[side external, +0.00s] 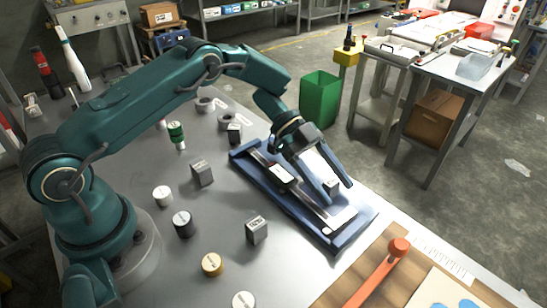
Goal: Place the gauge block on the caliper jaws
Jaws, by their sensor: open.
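A silver caliper (306,205) lies along a long blue tray (347,240) on the grey bench. A dark slider (282,176) sits partway along it. My gripper (338,194) is open, pointing down over the right part of the tray. A small grey block (331,187) shows between its fingers, at the caliper; whether it touches the jaws or the fingers I cannot tell. Which one is the gauge block I cannot tell.
An orange-handled tool (380,270) lies on a wooden board at the front right. Bare bench lies between the blocks.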

